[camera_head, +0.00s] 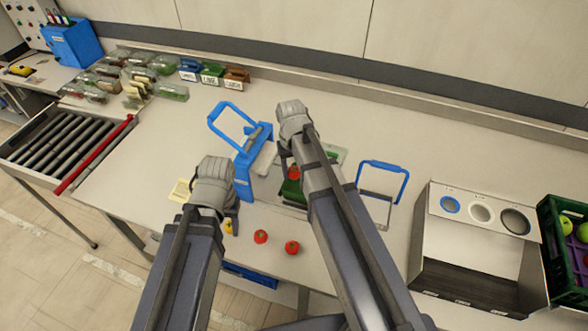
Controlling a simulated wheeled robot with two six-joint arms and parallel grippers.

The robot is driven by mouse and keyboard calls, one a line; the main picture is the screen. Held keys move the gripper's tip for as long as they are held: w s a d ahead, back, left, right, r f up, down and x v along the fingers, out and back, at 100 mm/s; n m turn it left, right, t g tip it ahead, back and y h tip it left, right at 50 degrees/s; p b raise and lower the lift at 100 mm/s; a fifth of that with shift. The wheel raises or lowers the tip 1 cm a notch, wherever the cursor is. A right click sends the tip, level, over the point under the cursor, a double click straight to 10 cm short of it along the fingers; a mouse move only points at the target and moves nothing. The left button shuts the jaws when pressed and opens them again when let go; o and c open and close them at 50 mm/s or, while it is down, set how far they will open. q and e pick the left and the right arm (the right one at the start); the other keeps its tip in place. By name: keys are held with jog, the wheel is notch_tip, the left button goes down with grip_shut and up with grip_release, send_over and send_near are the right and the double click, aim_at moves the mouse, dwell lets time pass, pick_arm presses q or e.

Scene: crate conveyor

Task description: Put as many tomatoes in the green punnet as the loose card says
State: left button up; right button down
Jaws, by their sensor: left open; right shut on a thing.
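The green punnet (291,190) stands at mid-table, partly hidden behind my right arm. My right gripper (290,163) is over the punnet and shut on a red tomato (294,173); the arm hides part of the hold. My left gripper (232,216) is open, low over the table left of the punnet. A yellow item (228,227) shows beside its fingers, partly hidden. Two red tomatoes, one on the left (261,237) and one on the right (292,247), lie near the front edge. A pale yellow card (181,190) lies at the left; its writing is too small to read.
A blue device with a looped handle (244,175) stands left of the punnet. A blue-handled frame (383,167) stands to its right. A bin box with round holes (480,225) and a dark green crate (550,240) stand at the right. Packed punnets (135,72) and a roller conveyor (60,145) are left.

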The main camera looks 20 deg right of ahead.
aim_at(294, 170)
pick_arm(q)
jog(key=shift+r+p, duration=1.75)
jog(key=shift+r, duration=0.3)
pick_arm(e)
jog(key=shift+s+r+n, duration=0.2)
jog(key=shift+r+n, duration=0.9)
jog(key=shift+r, duration=0.95)
pick_arm(q)
jog(key=shift+f, duration=0.2)
pick_arm(e)
jog(key=shift+f, duration=0.2)
pick_arm(q)
notch_tip(294, 170, down, 8)
jog(key=b, duration=0.8)
jog(key=shift+f+b, duration=0.2)
jog(key=shift+b, duration=0.2)
pick_arm(e)
notch_tip(294, 170, down, 8)
jog(key=shift+f, duration=0.2)
jog(key=shift+c, duration=1)
grip_release()
pick_arm(q)
jog(key=shift+r, duration=0.1)
pick_arm(e)
jog(key=shift+r, duration=0.1)
notch_tip(294, 170, up, 7)
jog(key=p, duration=0.7)
pick_arm(q)
notch_tip(294, 170, up, 7)
